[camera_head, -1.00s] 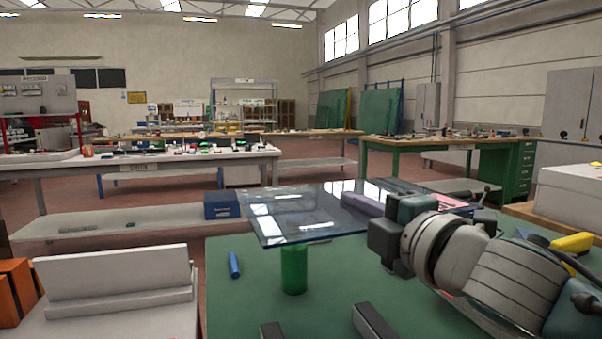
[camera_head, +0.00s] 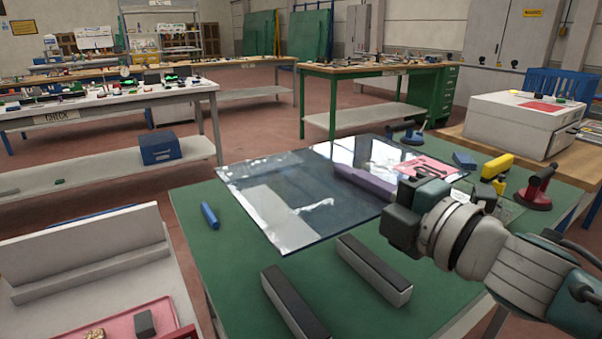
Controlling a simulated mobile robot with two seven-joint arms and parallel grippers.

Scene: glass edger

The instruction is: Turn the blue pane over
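The blue pane (camera_head: 285,205) is a flat, see-through sheet with white reflections, above the green-topped table (camera_head: 235,275). I cannot tell how high it sits or what holds it up. My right gripper (camera_head: 396,226) is at the pane's right front side, seen from behind, with its dark body overlapping the pane's edge. Its fingertips are hidden, so I cannot tell whether it grips the pane. My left gripper is out of view.
Two black-topped bars (camera_head: 372,268) (camera_head: 293,302) lie in front of the pane. A purple block (camera_head: 364,184) shows at its right part. A blue cylinder (camera_head: 209,215) lies left. A white rack (camera_head: 85,255) stands left.

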